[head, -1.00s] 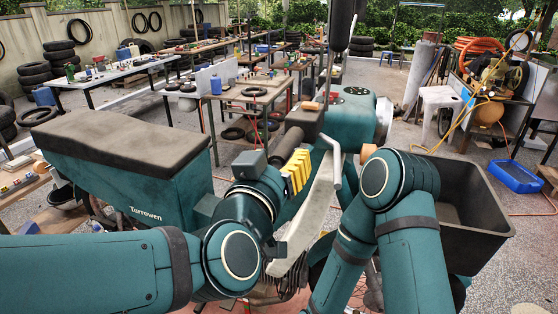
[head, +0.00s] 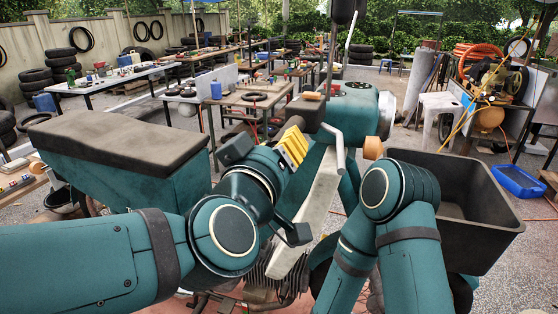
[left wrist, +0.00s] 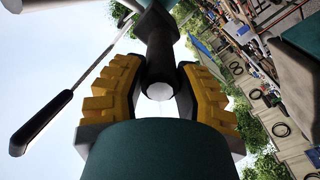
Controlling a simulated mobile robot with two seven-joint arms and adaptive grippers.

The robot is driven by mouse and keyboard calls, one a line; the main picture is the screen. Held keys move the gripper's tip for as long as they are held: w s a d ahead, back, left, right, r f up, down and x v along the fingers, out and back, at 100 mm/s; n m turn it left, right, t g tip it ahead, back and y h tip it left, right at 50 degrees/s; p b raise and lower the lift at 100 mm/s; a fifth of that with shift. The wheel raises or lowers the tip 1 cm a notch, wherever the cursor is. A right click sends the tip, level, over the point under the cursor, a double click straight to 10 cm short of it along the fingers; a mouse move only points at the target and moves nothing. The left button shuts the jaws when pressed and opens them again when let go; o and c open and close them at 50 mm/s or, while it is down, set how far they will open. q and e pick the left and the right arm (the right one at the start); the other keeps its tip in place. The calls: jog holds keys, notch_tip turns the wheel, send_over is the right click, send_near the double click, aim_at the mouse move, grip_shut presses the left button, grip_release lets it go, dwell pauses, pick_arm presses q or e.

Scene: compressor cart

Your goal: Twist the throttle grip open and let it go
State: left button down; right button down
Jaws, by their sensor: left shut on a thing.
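The throttle grip (head: 296,124) is a dark cylinder on the handlebar of the teal motorcycle (head: 350,108). My left gripper (head: 291,146) has yellow ribbed fingers and is at the grip. In the left wrist view, the fingers (left wrist: 160,95) stand on both sides of the dark grip (left wrist: 162,50), closed on it, with its pale round end facing the camera. The head view partly hides the grip behind my fingers and wrist. My right arm comes in at the right, but its gripper is out of view.
A black seat (head: 105,140) on a teal body is left of my left arm. A dark open bin (head: 470,215) is at the right. A mirror (head: 343,12) rises above the handlebar. Worktables (head: 255,97) and tyres stand behind.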

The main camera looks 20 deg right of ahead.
pick_arm(q)
jog(key=n+b, duration=0.2)
jog(key=n, duration=0.1)
jog(key=shift+f+n, duration=0.15)
jog(key=shift+n, duration=0.15)
jog(key=shift+n+b, duration=1.25)
jog(key=shift+n, duration=0.65)
jog(key=c, duration=0.6)
grip_release()
jog(key=shift+d, duration=0.1)
jog(key=v, duration=1.2)
